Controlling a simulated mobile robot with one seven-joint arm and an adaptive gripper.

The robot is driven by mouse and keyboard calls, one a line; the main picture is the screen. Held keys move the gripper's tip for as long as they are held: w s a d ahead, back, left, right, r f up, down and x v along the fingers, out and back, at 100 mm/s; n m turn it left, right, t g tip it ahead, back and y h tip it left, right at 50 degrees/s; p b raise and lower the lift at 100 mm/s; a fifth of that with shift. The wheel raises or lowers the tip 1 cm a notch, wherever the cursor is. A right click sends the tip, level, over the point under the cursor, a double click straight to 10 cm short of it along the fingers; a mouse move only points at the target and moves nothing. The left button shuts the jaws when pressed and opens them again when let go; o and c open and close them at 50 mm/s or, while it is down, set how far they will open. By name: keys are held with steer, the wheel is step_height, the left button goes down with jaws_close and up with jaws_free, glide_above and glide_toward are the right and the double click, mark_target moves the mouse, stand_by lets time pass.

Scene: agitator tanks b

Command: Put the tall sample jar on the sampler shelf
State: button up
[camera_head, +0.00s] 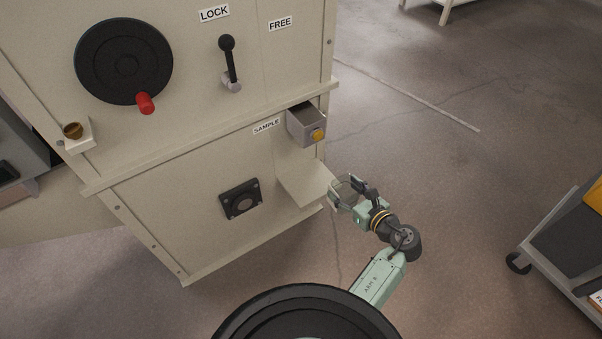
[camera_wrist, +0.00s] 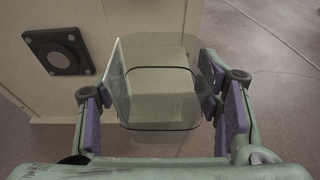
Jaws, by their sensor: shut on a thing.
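The tall sample jar (camera_wrist: 160,85) is clear glass with dark rim lines and looks empty. In the wrist view it sits between my gripper's two purple-padded fingers. In the head view the jar (camera_head: 346,191) is small and hard to make out between the fingers. My gripper (camera_head: 350,187) is shut on the jar, just right of the sampler shelf (camera_head: 306,183). The shelf is a pale ledge low on the cabinet's right side, under the SAMPLE label. In the wrist view the shelf shows through and beyond the glass. I cannot tell whether the jar touches it.
A grey sampler box (camera_head: 302,127) with a yellow button juts out above the shelf. The cabinet also bears a black handwheel (camera_head: 124,61), a lever (camera_head: 229,62) and a black square fitting (camera_head: 240,200). A cart (camera_head: 565,245) stands at the right. The floor between is clear.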

steer(key=shift+r, duration=0.2)
steer(key=shift+s+a+p+x, duration=0.2)
steer(key=shift+a+p+x, duration=0.1)
steer(key=shift+x, duration=2.4)
steer(key=shift+s+a+p+x, duration=0.25)
steer(key=shift+a+x, duration=0.05)
steer(key=shift+x, duration=2.4)
steer(key=shift+s+a+p+x, duration=0.2)
steer(key=shift+a+p+x, duration=0.1)
steer(key=shift+x, duration=2.4)
steer(key=shift+f, duration=0.25)
steer(key=shift+f, duration=0.15)
steer(key=o, duration=1.2)
